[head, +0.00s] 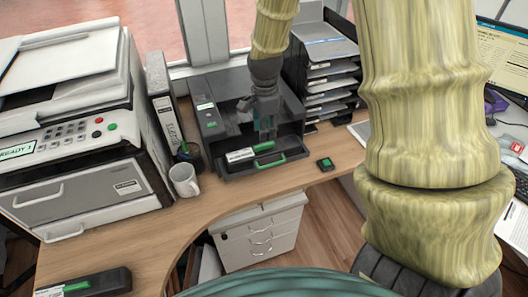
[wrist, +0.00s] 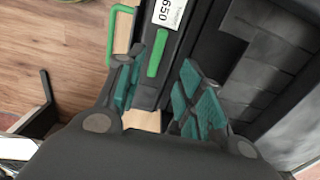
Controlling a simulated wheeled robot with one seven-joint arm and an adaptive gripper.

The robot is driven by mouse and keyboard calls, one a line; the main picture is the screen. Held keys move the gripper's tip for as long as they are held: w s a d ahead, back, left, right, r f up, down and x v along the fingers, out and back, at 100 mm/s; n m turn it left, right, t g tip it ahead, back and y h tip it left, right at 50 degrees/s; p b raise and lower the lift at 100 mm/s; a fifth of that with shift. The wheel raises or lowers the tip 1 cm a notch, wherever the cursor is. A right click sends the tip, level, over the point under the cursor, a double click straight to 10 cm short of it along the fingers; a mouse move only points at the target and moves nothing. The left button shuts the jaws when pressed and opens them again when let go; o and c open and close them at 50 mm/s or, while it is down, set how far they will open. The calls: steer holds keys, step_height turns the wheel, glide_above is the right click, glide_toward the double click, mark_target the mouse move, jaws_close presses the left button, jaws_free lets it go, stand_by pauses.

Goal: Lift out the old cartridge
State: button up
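The small black printer (head: 211,118) stands on the counter with its front flap (head: 296,153) folded down; the flap's green loop handle (wrist: 112,40) shows in the wrist view. A dark cartridge with a white label (head: 240,155) and a green grip bar (head: 264,146) lies in the printer's front opening. My gripper (head: 266,131) is at the opening, just above the cartridge. In the wrist view my gripper (wrist: 156,66) is open, its teal-padded fingers on either side of the line of the green bar (wrist: 158,52), with a gap to each. Another dark cartridge (head: 98,286) lies at the counter's front left.
A large multifunction printer (head: 85,190) fills the left. A white mug (head: 184,180), a pen cup (head: 190,158) and a binder (head: 168,117) stand beside the small printer. A paper tray stack (head: 330,75) is behind right.

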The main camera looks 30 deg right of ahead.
mark_target(264, 144)
steer(key=shift+s+a+f+p, duration=0.1)
steer(key=shift+s+f+p, duration=0.15)
steer(key=shift+f, duration=0.35)
steer(key=shift+a+f+p, duration=0.1)
steer(key=shift+f+p, duration=0.45)
steer(key=shift+f, duration=1.55)
steer(key=shift+c, duration=0.3)
jaws_close()
